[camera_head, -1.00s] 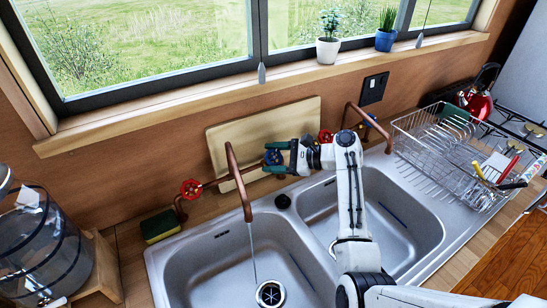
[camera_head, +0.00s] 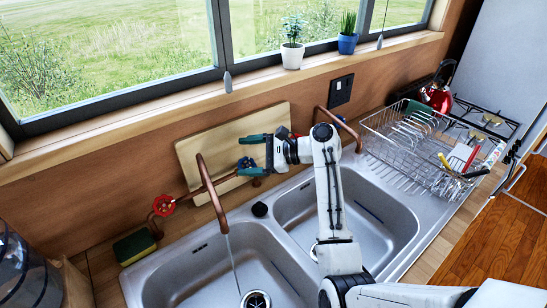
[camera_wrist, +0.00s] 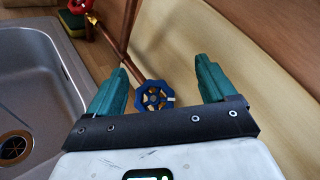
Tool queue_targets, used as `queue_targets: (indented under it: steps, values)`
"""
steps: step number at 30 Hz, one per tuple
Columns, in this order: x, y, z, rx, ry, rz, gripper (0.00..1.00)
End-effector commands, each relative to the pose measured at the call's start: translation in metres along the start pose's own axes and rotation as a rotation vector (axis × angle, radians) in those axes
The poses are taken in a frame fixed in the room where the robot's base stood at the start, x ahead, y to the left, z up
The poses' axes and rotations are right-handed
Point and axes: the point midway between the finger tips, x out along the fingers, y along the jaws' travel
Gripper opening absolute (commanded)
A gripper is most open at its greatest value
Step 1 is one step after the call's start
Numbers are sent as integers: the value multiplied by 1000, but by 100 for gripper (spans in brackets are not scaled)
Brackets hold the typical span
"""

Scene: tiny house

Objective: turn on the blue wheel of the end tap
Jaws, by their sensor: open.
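Two copper taps stand behind the sink. The left tap (camera_head: 211,190) pours water into the left basin and has a red wheel (camera_head: 163,205) on its left. Its blue wheel (camera_head: 246,163) is to its right, at my gripper (camera_head: 240,155). In the wrist view, the blue wheel (camera_wrist: 154,96) lies between the two teal fingers of my open gripper (camera_wrist: 164,72), nearer the left finger. I cannot tell whether a finger touches it. The right tap (camera_head: 338,118) is behind my arm, which partly hides its wheels.
A cutting board (camera_head: 212,140) leans on the wall behind my gripper. A wire dish rack (camera_head: 400,150) stands at the right. A sponge (camera_head: 134,247) lies left of the sink (camera_head: 190,265). Potted plants (camera_head: 292,52) stand on the windowsill.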

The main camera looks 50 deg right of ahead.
Motion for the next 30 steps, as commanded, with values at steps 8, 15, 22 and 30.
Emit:
queue_targets:
  steps: [8, 15, 22, 30]
  values:
    - [-36, 4, 46, -4, 0, -1, 84]
    - [-73, 26, 72, -2, 2, -1, 84]
    - [-98, 40, 92, 1, 1, 1, 84]
    - [-106, 45, 99, 2, 0, 1, 84]
